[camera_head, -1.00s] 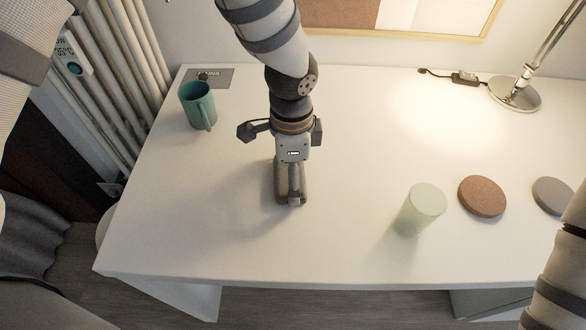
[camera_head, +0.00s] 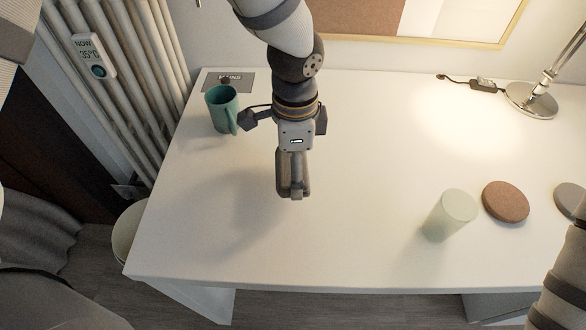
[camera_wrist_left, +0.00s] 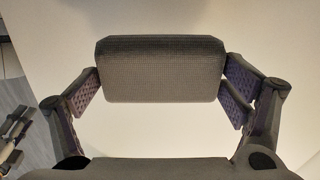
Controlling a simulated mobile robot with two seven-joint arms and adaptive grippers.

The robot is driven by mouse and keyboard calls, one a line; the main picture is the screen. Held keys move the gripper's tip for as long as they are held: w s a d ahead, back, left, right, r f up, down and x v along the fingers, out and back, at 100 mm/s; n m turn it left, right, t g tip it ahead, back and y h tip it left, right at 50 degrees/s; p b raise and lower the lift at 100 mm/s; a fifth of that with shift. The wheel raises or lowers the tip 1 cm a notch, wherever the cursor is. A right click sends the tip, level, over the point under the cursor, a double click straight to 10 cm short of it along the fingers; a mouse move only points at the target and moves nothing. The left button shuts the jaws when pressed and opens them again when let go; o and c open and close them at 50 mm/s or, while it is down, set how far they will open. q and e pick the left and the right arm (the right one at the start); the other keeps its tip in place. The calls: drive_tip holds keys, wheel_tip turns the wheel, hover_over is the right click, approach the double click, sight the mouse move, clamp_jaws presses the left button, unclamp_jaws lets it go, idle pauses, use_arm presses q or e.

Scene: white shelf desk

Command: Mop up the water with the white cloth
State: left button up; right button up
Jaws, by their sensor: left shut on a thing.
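No puddle of water stands out on the desk top. My right arm enters at the lower right, with its gripper out of view.
A teal mug (camera_head: 221,112) stands on the desk left of my left gripper, near a dark card (camera_head: 228,82). A pale green cup (camera_head: 449,218), a brown disc (camera_head: 505,201), a grey disc (camera_head: 570,198) and a lamp base (camera_head: 530,100) are on the right. The desk's middle is clear.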

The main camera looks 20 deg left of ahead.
use_arm(q)
drive_tip(key=shift+r, duration=2.25)
use_arm(e)
drive_tip(key=shift+s+a, duration=0.1)
drive_tip(key=shift+a, duration=0.25)
